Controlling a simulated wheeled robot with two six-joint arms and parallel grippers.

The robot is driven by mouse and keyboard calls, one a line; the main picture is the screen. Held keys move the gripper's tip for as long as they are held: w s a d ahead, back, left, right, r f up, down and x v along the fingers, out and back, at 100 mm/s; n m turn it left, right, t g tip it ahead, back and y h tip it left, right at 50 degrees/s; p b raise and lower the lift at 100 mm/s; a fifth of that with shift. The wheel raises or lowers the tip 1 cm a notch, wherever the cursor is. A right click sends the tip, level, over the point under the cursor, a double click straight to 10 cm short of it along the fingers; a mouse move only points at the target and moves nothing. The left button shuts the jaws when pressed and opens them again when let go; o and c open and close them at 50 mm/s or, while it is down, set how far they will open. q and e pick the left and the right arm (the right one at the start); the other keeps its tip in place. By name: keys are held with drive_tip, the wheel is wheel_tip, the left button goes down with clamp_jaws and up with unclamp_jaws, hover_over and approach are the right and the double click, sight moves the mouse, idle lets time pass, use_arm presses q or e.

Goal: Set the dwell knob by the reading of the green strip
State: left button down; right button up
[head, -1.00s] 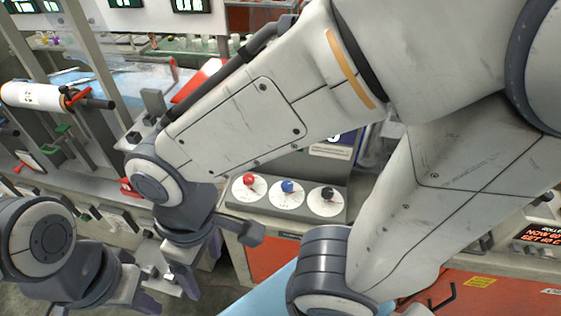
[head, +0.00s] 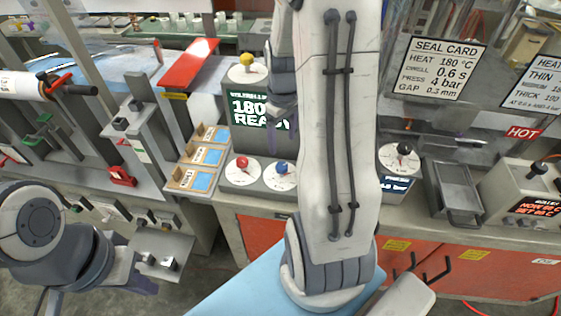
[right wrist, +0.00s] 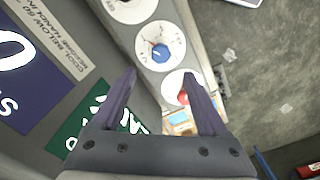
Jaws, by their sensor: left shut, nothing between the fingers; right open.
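A green panel (head: 250,108) reads "180" and "READY"; part of it shows in the right wrist view (right wrist: 92,122). Below it are a red knob (head: 242,162) and a blue knob (head: 281,168) on white dials. A yellow knob (head: 247,59) is above it. I cannot read which dial is dwell. My right gripper (head: 284,118) is partly hidden by my arm. In its wrist view the open, empty fingers (right wrist: 159,77) are over the dials, with the blue knob (right wrist: 160,52) between and beyond the tips and the red knob (right wrist: 183,97) near one finger. My left gripper (head: 150,285) is shut and empty at lower left.
The seal card (head: 440,70) reads heat 180 °C, dwell 0.6 s, press 4 bar, gap 0.3 mm. A black knob (head: 404,149) is right of my arm. Cards with blue patches (head: 202,156) lie left of the dials. A sign (head: 523,132) reads HOT. A metal tray (head: 455,190) is at right.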

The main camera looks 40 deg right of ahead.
sight(282, 165)
wheel_tip(282, 165, down, 10)
drive_tip(key=shift+f+p, duration=0.1)
drive_tip(key=shift+p, duration=0.45)
clamp_jaws()
drive_tip(key=shift+m, duration=0.3)
drive_tip(key=m, duration=0.5)
drive_tip(key=shift+a+m, duration=0.1)
drive_tip(key=shift+m, duration=0.2)
drive_tip(key=m, duration=0.5)
drive_tip(key=shift+m, duration=0.4)
